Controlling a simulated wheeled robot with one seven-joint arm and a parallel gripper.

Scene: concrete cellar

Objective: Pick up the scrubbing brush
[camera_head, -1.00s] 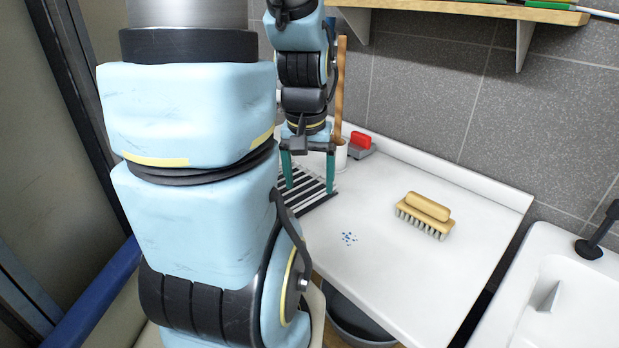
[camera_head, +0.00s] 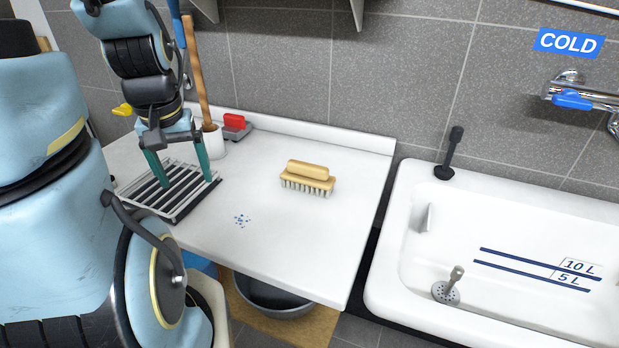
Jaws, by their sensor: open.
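The scrubbing brush (camera_head: 307,177) has a tan wooden body with a raised grip and pale bristles. It rests bristles down on the white counter (camera_head: 300,238), right of its middle. My gripper (camera_head: 184,180) points down at the left part of the counter, its two teal fingers apart with nothing between them. It is over or in front of a dark striped rack, left of the brush and well clear of it.
The striped rack (camera_head: 150,193) lies on the counter. Behind it stand a white holder (camera_head: 214,143) with a wooden handle and a red-and-grey item (camera_head: 235,126). Blue specks (camera_head: 242,221) mark the counter. A white sink (camera_head: 392,271) is at right, a grey basin (camera_head: 275,299) below.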

